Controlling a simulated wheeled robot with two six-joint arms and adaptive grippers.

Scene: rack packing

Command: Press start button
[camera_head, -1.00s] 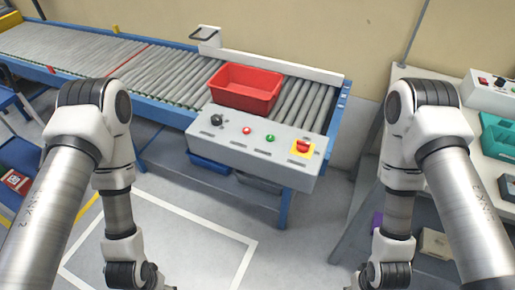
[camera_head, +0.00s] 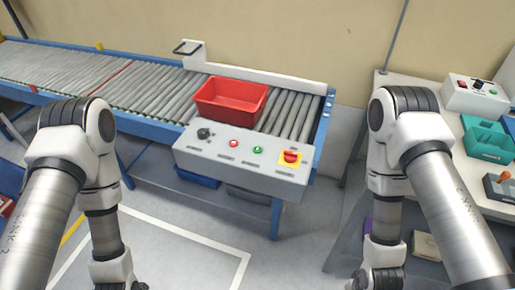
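A grey control panel (camera_head: 214,154) is fixed at the front of the roller conveyor's right end. On its top, from left to right, are a black knob (camera_head: 203,133), a red button (camera_head: 233,143), a green button (camera_head: 258,150) and a red emergency stop on a yellow plate (camera_head: 290,158). I cannot read the labels, so which one is marked start cannot be told. My two arms hang down on either side of the panel, apart from it. Both grippers are below the bottom edge of the picture.
A red crate (camera_head: 231,101) sits on the conveyor (camera_head: 128,82) behind the panel. Below the panel are blue and grey bins. The floor in front is clear.

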